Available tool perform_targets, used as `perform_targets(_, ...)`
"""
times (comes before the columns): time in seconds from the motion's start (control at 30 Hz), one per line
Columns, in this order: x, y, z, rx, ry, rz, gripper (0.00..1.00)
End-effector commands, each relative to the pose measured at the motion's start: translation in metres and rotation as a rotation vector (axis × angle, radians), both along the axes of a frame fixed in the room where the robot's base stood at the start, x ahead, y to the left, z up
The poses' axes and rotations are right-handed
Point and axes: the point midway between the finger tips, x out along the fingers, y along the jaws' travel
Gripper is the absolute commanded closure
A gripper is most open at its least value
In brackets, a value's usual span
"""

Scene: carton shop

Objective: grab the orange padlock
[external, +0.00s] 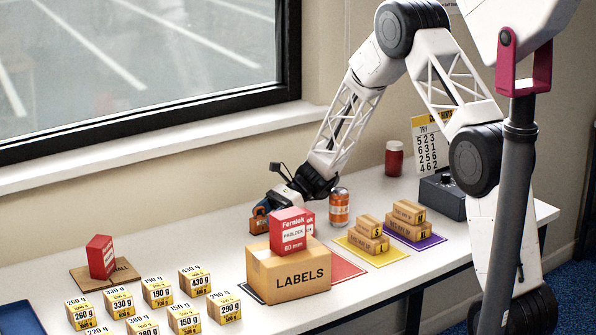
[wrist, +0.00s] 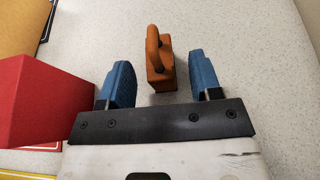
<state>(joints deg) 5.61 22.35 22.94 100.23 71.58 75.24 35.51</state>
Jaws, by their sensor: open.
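The orange padlock (wrist: 157,82) stands on the pale table in the wrist view, its shackle (wrist: 153,45) pointing toward the top of the picture. My gripper (wrist: 163,75) is open, with one blue finger on each side of the padlock and visible gaps on both sides. The padlock's near end reaches between the fingers, and I see no contact. In the external view the padlock (external: 258,225) shows behind the LABELS carton, with my gripper (external: 264,207) right at it, tilted downward. The height of the fingers above the table is hard to judge.
A red Fernlok padlock box (external: 287,231) sits on the LABELS carton (external: 290,275), close to my gripper; a red box (wrist: 45,100) shows left of the fingers. An orange can (external: 339,207) stands right. Several small weight-marked boxes (external: 158,292) stand at front left.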

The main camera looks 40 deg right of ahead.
Motion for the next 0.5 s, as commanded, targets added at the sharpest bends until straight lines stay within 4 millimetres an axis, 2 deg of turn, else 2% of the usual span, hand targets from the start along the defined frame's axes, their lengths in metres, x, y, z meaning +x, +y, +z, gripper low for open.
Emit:
perform_targets(0.2,0.000,0.021,-0.009,0.001,0.001,0.001,0.42)
perform_targets(0.5,0.000,0.025,-0.010,0.000,0.001,0.000,0.42)
